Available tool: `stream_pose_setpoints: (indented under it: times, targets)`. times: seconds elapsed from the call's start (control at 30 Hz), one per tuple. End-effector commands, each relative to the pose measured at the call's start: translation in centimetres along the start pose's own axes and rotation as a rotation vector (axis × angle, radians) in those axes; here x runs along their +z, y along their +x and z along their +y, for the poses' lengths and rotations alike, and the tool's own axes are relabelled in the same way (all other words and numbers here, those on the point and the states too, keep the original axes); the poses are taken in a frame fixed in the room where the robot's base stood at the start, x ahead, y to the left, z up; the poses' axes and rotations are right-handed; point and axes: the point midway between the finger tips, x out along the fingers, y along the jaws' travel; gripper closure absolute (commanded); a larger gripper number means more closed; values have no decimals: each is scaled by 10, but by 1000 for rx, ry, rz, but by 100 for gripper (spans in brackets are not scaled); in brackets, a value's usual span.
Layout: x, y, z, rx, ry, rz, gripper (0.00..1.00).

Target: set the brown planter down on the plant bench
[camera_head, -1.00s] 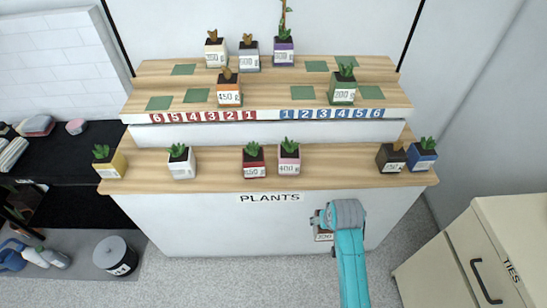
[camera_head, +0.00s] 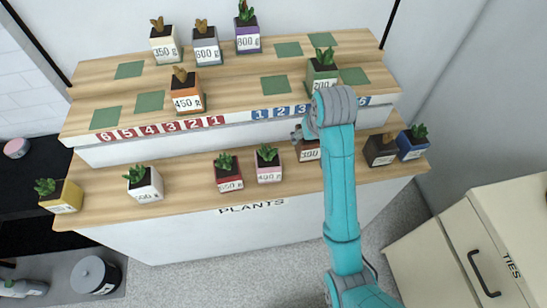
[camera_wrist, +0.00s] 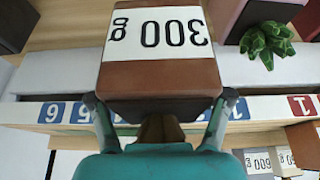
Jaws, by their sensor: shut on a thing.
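The brown planter, labelled 300 g, is in my gripper (camera_wrist: 160,108); its label and brown side (camera_wrist: 158,75) fill the middle of the wrist view, upside down. In the head view the planter (camera_head: 308,152) shows beside my arm, which hides part of it and most of the gripper. It is over the lower shelf of the plant bench (camera_head: 105,190), between the pink planter (camera_head: 268,166) and the black planter (camera_head: 380,150). I cannot tell whether its base touches the shelf.
A blue planter (camera_head: 412,145) stands right of the black one. Red (camera_head: 228,175), white (camera_head: 144,184) and yellow (camera_head: 62,197) planters stand left of the pink one. Upper steps hold several more, including a green planter (camera_head: 320,75), and bare green squares (camera_head: 150,101).

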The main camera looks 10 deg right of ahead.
Motion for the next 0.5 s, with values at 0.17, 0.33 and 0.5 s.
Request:
stream_pose_setpoints:
  times: [0.17, 0.33, 0.5]
  targets:
    - [10, 20, 0, 0, 0, -4, 71]
    - [20, 46, 0, 0, 0, -2, 71]
    - [24, 58, 0, 0, 0, 0, 71]
